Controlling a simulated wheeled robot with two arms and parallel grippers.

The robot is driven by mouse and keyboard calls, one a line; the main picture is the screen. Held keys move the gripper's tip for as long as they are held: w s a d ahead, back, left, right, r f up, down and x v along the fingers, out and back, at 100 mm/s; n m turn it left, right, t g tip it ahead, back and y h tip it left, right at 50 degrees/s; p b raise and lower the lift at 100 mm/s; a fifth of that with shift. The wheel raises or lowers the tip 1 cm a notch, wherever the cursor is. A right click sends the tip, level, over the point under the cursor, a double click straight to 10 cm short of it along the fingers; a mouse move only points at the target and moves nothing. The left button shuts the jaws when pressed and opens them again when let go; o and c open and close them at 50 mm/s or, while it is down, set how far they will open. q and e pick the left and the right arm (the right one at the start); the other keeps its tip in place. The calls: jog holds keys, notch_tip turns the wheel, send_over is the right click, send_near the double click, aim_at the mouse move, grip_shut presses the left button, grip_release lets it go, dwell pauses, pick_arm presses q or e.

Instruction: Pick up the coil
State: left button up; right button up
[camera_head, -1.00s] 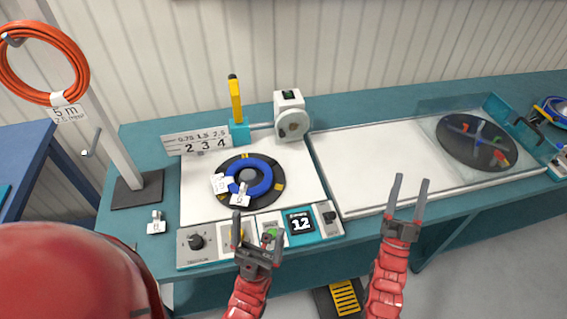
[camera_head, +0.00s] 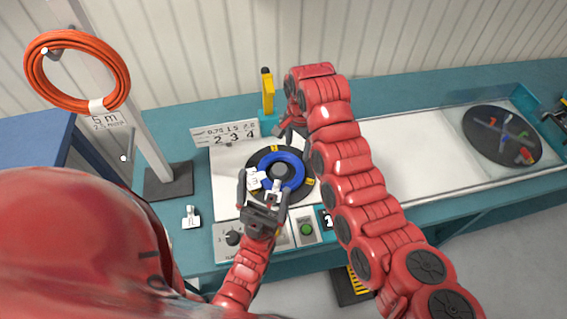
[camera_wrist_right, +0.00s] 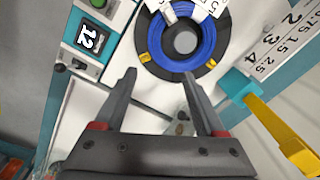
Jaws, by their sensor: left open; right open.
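A blue coil (camera_head: 297,168) lies flat on the black round turntable (camera_head: 308,190) of the bench machine, around its grey hub. Two white tags (camera_head: 254,181) sit on its near left side. My left gripper (camera_head: 263,188) is open over the coil's near left edge, its fingers around the tag area; I cannot tell whether they touch. My right gripper (camera_head: 293,132) is open near the coil's far side, partly hidden by my right arm. In the right wrist view its fingers (camera_wrist_right: 158,75) are empty, with the blue coil (camera_wrist_right: 184,66) just beyond the tips.
An orange coil (camera_head: 122,77) hangs on a post (camera_head: 150,140) at left. A yellow-handled tool (camera_head: 268,92) stands behind the turntable. A white clip (camera_head: 191,217) lies at left. A white bench area (camera_head: 415,150) and a dark dish (camera_head: 475,135) extend right.

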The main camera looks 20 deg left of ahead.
jog(key=s, duration=0.1)
jog(key=b, duration=0.5)
send_over(294, 182)
notch_tip(294, 182, down, 7)
jog(key=f, duration=0.1)
jog(key=f+b, duration=0.1)
jog(key=shift+w+d+f, duration=0.1)
jog(key=shift+d+f, duration=0.1)
jog(key=shift+f, duration=0.1)
jog(key=shift+f+g+h+p, duration=0.3)
jog(key=shift+f+p, duration=0.1)
jog(key=shift+p, duration=0.25)
jog(key=shift+f, duration=0.3)
jog(key=shift+a+f+p, duration=0.1)
jog(key=shift+f+p, duration=0.25)
jog(key=shift+p, duration=0.15)
notch_tip(294, 182, down, 3)
jog(key=shift+a+f+p, duration=0.1)
jog(key=shift+p, duration=0.65)
jog(key=shift+f, duration=0.8)
jog(key=shift+c, duration=0.3)
